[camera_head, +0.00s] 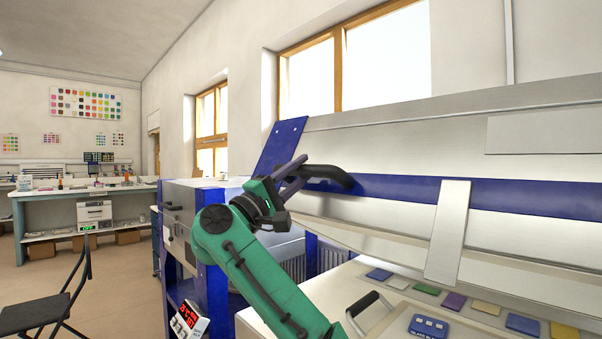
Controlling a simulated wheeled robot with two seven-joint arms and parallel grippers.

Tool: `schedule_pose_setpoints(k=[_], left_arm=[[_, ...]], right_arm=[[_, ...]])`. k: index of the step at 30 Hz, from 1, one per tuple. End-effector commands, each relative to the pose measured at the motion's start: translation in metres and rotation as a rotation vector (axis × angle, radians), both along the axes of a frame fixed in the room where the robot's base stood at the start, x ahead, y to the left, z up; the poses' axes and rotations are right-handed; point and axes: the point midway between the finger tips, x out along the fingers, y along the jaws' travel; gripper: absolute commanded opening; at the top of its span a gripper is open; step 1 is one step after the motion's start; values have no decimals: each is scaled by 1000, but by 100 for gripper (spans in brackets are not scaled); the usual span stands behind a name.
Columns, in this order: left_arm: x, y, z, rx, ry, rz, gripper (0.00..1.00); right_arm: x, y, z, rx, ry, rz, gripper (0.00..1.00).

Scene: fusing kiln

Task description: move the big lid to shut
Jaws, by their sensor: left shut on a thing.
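The big lid (395,137) is a wide silver panel with a blue band and blue end plate, raised and tilted back at the right. A black bar handle (335,177) stands out from its blue band near the left end. My left gripper (297,177), on a green arm from below, is shut on the left part of this handle. The fingers partly hide the handle's end. My right gripper is not in view.
Below the lid, a pale worktop (375,318) holds several coloured tiles (427,289), a black-handled piece (362,304) and a blue box (429,327). A red-digit controller (187,318) is left of my arm. A black chair (45,312) stands on open floor at left.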

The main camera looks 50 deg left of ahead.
Motion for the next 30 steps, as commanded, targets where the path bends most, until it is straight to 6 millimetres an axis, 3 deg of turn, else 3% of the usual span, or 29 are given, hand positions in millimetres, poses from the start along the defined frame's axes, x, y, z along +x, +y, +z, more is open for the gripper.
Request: schedule_pose_setpoints(k=[6,7,9,22,26,30], left_arm=[[1,0,-1,-1,4,0,0],[1,0,-1,-1,4,0,40],[1,0,-1,-1,3,0,62],[-8,0,-6,0,0,1,62],[-29,0,-19,-1,0,3,62],[-63,0,-38,0,-2,6,62]], right_arm=[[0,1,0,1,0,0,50],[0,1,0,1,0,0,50],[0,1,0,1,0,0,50],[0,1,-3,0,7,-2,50],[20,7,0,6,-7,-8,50],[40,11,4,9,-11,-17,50]])
